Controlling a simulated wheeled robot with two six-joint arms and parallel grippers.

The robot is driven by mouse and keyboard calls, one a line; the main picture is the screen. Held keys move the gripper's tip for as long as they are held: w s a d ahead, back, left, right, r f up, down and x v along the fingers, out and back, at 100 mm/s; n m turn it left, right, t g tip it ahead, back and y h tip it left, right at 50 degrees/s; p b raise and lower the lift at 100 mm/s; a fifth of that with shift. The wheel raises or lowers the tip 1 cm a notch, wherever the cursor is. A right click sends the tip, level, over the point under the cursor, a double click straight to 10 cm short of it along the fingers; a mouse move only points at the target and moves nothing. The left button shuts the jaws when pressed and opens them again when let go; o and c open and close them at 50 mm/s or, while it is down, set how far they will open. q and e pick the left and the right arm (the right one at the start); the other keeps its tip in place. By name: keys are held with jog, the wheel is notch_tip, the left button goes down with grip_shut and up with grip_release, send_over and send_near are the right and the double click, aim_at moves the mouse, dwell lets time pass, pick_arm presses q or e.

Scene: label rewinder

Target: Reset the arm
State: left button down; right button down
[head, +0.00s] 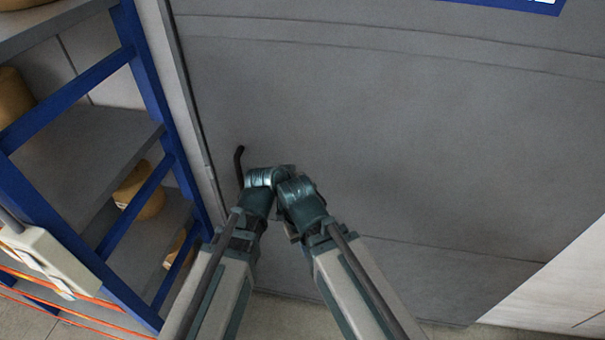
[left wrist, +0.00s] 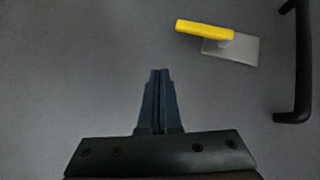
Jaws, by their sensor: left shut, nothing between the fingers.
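My left gripper (left wrist: 160,72) shows in the left wrist view with its two dark fingers together and nothing between them. It points toward a plain grey surface. In the head view both my arms reach forward and their wrist ends come close together near the middle; I cannot tell whether they touch. The fingers of both grippers are hidden there behind the wrists. The right gripper shows in neither view.
A large grey panel (head: 400,130) fills the space ahead. A dark bar handle (head: 239,166) is beside my left wrist, and a black handle (left wrist: 296,65) shows in the left wrist view. A blue-framed shelf (head: 68,98) with rolls stands left.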

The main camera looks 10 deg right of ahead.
pick_arm(q)
jog(key=s+a+f+n+g+y, duration=0.1)
jog(key=s+a+f+g+y, duration=0.2)
jog(key=a, duration=0.5)
jog(key=s+a+f+g+y, duration=0.1)
jog(key=s+a+f+g, duration=0.1)
jog(key=s+a, duration=0.45)
jog(key=s+a+f+n+g+y, duration=0.1)
jog(key=s+a+f+g+y, duration=0.15)
jog(key=a, duration=0.75)
jog(key=s+d+f+m+b, duration=0.2)
jog(key=d+f+b, duration=0.4)
jog(key=f+b, duration=0.1)
jog(key=s+d+f+m+b, duration=0.1)
jog(key=s+d+f+b, duration=0.2)
jog(key=d+f+b, duration=0.2)
notch_tip(320, 180, down, 2)
jog(key=b, duration=0.2)
jog(key=shift+s+d+f+m+b, duration=0.15)
jog(key=shift+s+d+m+b, duration=0.15)
jog(key=shift+d+m, duration=0.1)
jog(key=shift+g, duration=0.25)
